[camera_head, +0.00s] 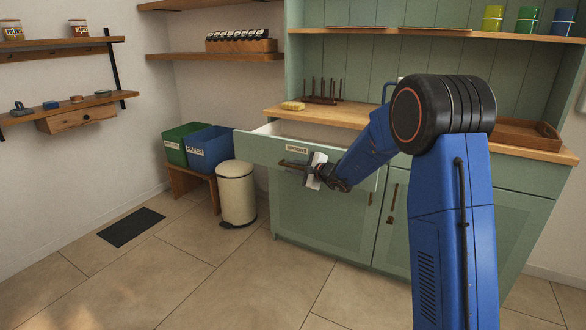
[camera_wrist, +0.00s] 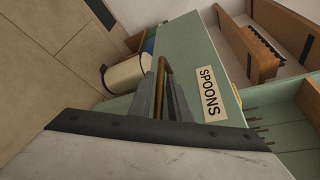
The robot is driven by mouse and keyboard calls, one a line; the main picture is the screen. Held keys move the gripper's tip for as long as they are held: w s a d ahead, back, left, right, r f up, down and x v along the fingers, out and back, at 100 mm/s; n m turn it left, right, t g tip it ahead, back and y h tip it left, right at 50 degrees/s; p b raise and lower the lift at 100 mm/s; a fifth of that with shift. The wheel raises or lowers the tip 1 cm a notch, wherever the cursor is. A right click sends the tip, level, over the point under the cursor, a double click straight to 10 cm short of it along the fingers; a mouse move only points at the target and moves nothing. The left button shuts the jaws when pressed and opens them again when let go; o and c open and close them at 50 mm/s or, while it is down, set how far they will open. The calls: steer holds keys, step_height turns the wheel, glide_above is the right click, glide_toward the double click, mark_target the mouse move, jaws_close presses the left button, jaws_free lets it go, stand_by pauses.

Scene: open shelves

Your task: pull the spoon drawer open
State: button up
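The spoon drawer (camera_head: 258,151) is a green drawer in the green cabinet, standing well out from the cabinet with its pale inside showing. Its white label reads SPOONS in the wrist view (camera_wrist: 208,94). A brown bar handle (camera_head: 292,165) is on its front. My gripper (camera_head: 310,170) is at the handle, in front of the drawer. In the wrist view the two grey fingers (camera_wrist: 163,92) are close together with the handle bar (camera_wrist: 163,68) between them, so it looks shut on the handle. The finger contact itself is partly hidden.
A cream pedal bin (camera_head: 237,193) stands left of the cabinet, beside green (camera_head: 186,144) and blue (camera_head: 209,149) bins on a wooden bench. A wooden tray (camera_head: 524,136) and a peg rack (camera_head: 322,97) are on the worktop. Floor in front of the cabinet is clear.

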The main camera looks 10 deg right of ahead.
steer(key=v, duration=1.7)
steer(key=shift+d, duration=0.2)
steer(key=shift+s, duration=0.1)
steer(key=s+a+r+n+g, duration=0.1)
steer(key=s+a+n+g, duration=0.4)
steer(key=s, duration=0.9)
steer(key=s+a+r+n+g, duration=0.15)
steer(key=s+a+n, duration=0.35)
steer(key=s, duration=0.8)
steer(key=s+d+f+n+h, duration=0.2)
steer(key=s+d+n+h, duration=0.1)
steer(key=s+d, duration=0.4)
steer(key=s+d+f+n+g+h, duration=0.1)
steer(key=s+d+f+n+h, duration=0.2)
steer(key=s+d, duration=0.4)
steer(key=s+n+h, duration=0.1)
steer(key=s+h, duration=0.1)
steer(key=s, duration=0.5)
steer(key=shift+s+d+f+n+h, duration=0.15)
steer(key=shift+d+f+n+h, duration=0.15)
steer(key=shift+d, duration=0.1)
